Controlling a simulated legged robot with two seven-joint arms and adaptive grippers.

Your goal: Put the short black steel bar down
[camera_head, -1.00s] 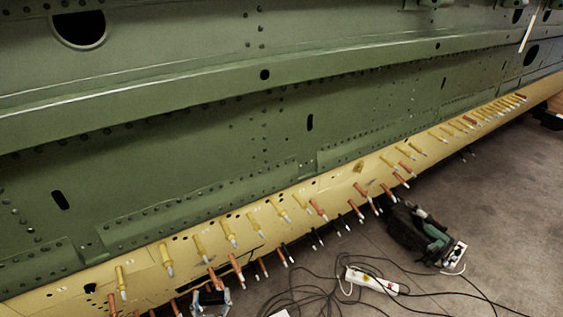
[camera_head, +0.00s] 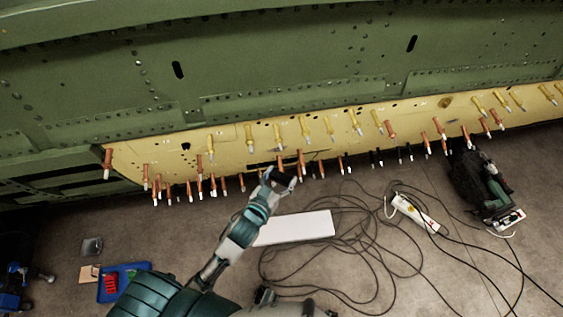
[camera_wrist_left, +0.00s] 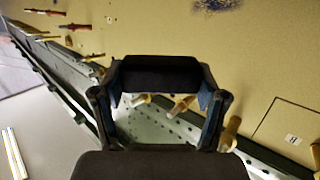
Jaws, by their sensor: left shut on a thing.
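The short black steel bar (camera_wrist_left: 160,75) lies crosswise between the fingertips of my left gripper in the left wrist view. My left gripper (camera_head: 283,180) is shut on it, and both fingers show at the bar's ends. In the head view the gripper is in front of the lower edge of the yellow skin panel (camera_head: 230,152), among the pins. The bar is small and dark there, and I cannot tell whether it touches the panel. My right gripper is not in view.
Several yellow and orange pins (camera_head: 250,137) stick out along the panel. A white board (camera_head: 305,227), loose black cables, a white power strip (camera_head: 415,213) and a black bag (camera_head: 466,180) lie on the floor. A blue tray (camera_head: 112,290) is at lower left.

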